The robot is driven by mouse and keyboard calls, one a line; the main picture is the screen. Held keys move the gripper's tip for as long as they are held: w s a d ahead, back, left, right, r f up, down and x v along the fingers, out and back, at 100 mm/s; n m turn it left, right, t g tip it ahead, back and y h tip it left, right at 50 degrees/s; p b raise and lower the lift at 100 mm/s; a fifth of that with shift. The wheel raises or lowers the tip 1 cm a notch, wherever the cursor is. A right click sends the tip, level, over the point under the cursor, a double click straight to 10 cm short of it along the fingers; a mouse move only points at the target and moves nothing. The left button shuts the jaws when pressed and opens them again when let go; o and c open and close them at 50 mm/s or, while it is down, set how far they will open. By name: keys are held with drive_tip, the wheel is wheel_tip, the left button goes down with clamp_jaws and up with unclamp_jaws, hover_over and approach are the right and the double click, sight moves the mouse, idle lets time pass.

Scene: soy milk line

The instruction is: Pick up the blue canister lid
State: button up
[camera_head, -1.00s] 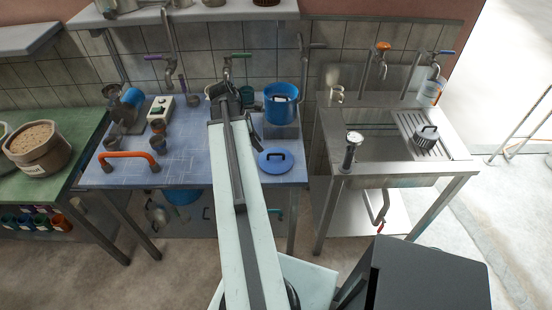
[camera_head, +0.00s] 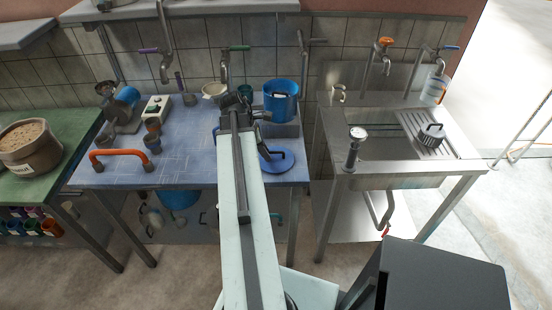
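The blue canister lid (camera_head: 287,166), a round disc with a dark handle, lies flat on the blue worktop near its right front edge. My gripper (camera_head: 262,138) is at the far end of my arm, above the worktop, just to the left of the lid and partly in front of its left side. The gripper is small and dark here, and I cannot tell whether its fingers are apart or touching the lid. The blue canister (camera_head: 281,106) stands upright behind the lid, with something dark and white at its upper part.
An orange bar handle (camera_head: 120,153), small cups (camera_head: 152,141) and a switch box (camera_head: 157,108) are on the left of the worktop. Taps (camera_head: 226,68) stand behind. A steel sink (camera_head: 383,150) is to the right, past a gap.

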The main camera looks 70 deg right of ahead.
clamp_jaws()
drive_tip(key=shift+r, duration=0.1)
